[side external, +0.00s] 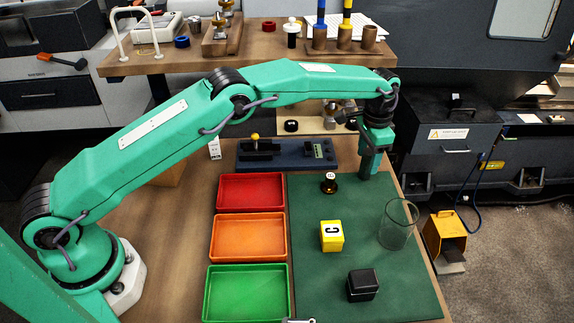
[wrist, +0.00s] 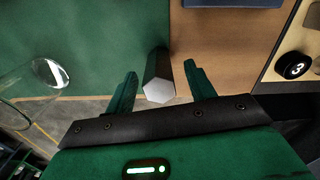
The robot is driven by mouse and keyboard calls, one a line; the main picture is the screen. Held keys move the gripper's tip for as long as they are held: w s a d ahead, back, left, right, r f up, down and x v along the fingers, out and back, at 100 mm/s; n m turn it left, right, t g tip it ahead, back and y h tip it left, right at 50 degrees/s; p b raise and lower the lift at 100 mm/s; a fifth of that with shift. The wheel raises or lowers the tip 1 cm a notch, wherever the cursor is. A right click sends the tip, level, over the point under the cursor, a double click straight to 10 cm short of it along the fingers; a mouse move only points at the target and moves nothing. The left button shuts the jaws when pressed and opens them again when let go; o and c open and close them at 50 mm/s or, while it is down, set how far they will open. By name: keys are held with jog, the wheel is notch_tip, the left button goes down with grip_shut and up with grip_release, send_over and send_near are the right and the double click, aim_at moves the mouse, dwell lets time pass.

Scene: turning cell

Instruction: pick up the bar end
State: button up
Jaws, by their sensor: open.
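The bar end (wrist: 158,88) is a short dark six-sided bar with a pale grey end face. In the wrist view it stands at the edge of the green mat (wrist: 90,40), beside bare wood. My gripper (wrist: 161,72) is open, with one finger on each side of the bar end; gaps show between it and both fingers, and it is not gripped. In the side view my gripper (side external: 368,168) points down over the far right corner of the mat. I cannot make out the bar end there, as my gripper seems to hide it.
A clear glass cylinder (side external: 397,226) stands near my gripper on the mat's right. A small black-and-brass piece (side external: 329,183), a yellow cube (side external: 331,236) and a black box (side external: 362,286) are also on the mat. Red (side external: 251,191), orange (side external: 248,237) and green (side external: 246,293) trays lie left.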

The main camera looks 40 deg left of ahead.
jog(key=shift+f, duration=0.6)
jog(key=shift+c, duration=0.2)
grip_shut()
jog(key=shift+r, duration=0.15)
